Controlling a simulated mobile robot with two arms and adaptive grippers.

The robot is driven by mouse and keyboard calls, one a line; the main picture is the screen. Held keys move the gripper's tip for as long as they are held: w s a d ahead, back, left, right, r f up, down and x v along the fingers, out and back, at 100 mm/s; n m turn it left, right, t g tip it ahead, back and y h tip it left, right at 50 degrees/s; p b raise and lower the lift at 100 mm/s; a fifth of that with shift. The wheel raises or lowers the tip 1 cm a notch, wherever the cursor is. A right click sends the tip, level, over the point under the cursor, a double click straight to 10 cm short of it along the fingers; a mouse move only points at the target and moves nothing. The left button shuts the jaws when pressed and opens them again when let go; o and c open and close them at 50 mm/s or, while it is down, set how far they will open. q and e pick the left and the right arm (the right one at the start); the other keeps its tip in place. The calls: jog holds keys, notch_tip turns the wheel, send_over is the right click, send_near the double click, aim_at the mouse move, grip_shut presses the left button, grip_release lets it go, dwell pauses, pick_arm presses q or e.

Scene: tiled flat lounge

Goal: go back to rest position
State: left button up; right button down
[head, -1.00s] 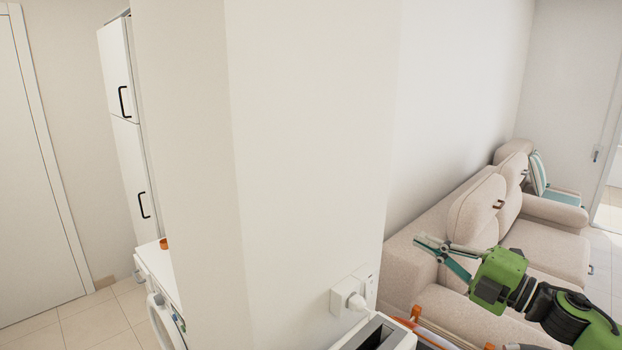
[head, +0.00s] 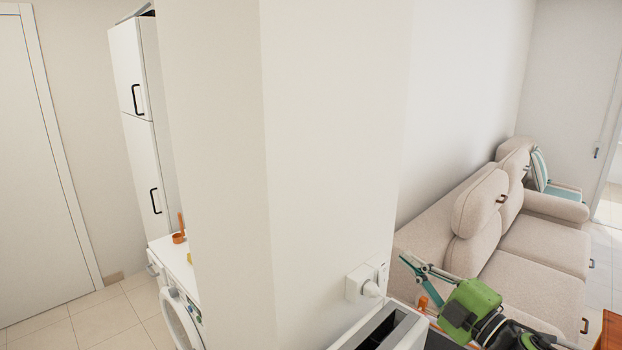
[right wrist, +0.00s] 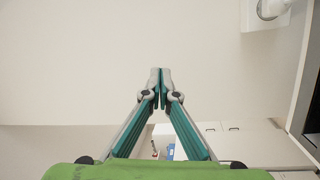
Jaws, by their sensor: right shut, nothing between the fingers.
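My right gripper (head: 410,264) is at the lower right of the head view, in front of the beige sofa, with its green wrist housing (head: 470,306) behind it. In the right wrist view the two teal-sided fingers (right wrist: 160,78) meet at their tips, shut with nothing between them. A pale wall fills most of the view beyond the tips. My left gripper is in neither view.
A wall corner (head: 335,150) stands straight ahead, with a plugged socket (head: 362,284) low on it. A toaster-like appliance (head: 372,336) is just below. The sofa (head: 535,252) is at right. A washing machine (head: 181,318) and tall cabinet (head: 140,130) are at left.

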jog(key=s+f+m+g+h, duration=0.2)
jog(key=s+f+m+h, duration=0.4)
jog(key=f, duration=0.5)
jog(key=s+f+m+g+h, duration=0.2)
jog(key=s+f+m+h, duration=0.2)
jog(key=s+f+m, duration=0.5)
jog(key=s+f+m+g, duration=0.2)
jog(key=s+f+g, duration=0.35)
jog(key=s, duration=0.55)
jog(key=s+f+m+g, duration=0.2)
jog(key=s+f+g, duration=0.2)
jog(key=s+f, duration=0.5)
jog(key=s+f+b, duration=0.2)
jog(key=f+b, duration=0.4)
jog(key=f, duration=1.1)
jog(key=s+f+b, duration=0.2)
jog(key=f+b, duration=0.4)
jog(key=f, duration=1.1)
pick_arm(q)
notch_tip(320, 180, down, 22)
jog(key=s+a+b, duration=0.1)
jog(key=b, duration=0.9)
pick_arm(e)
jog(key=s+d+f+g, duration=0.1)
jog(key=s+f, duration=0.8)
jog(key=f, duration=0.5)
jog(key=s+d+f+g, duration=0.1)
jog(key=s+f, duration=0.7)
jog(key=f, duration=0.6)
jog(key=shift+s+d, duration=0.35)
